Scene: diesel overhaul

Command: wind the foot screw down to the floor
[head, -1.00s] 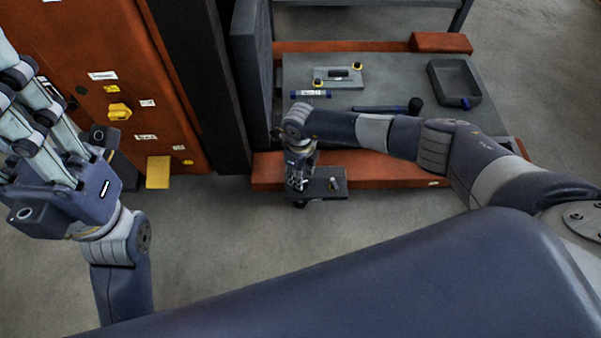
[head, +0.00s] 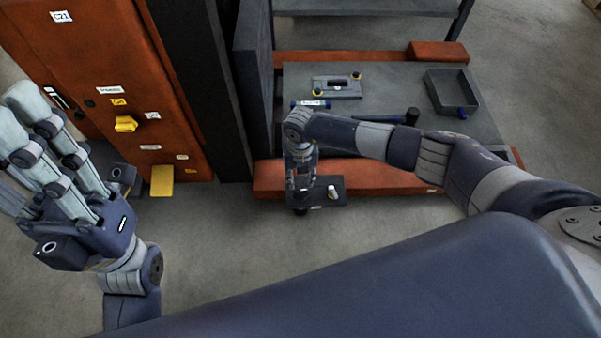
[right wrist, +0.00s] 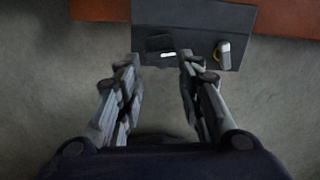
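A dark bracket plate (head: 338,181) sticks out from the front of the orange base; it also shows in the right wrist view (right wrist: 200,18). In that view a black square-looking part with a white mark (right wrist: 160,44), perhaps the foot screw's head, sits at the plate's near edge. My right gripper (head: 300,188) points down over the plate's left part. In the wrist view its fingers (right wrist: 160,66) are apart with nothing visibly between them, just short of the black part. The screw's lower end is not clear. My left gripper (head: 38,125) is raised at the left, fingers spread and empty.
A pale pin with a yellow ring (right wrist: 223,54) is on the plate, right of the fingers. Behind are the orange base beam (head: 390,180) and a grey deck with tools and a tray (head: 452,92). An orange cabinet (head: 90,60) stands left. The floor in front is clear.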

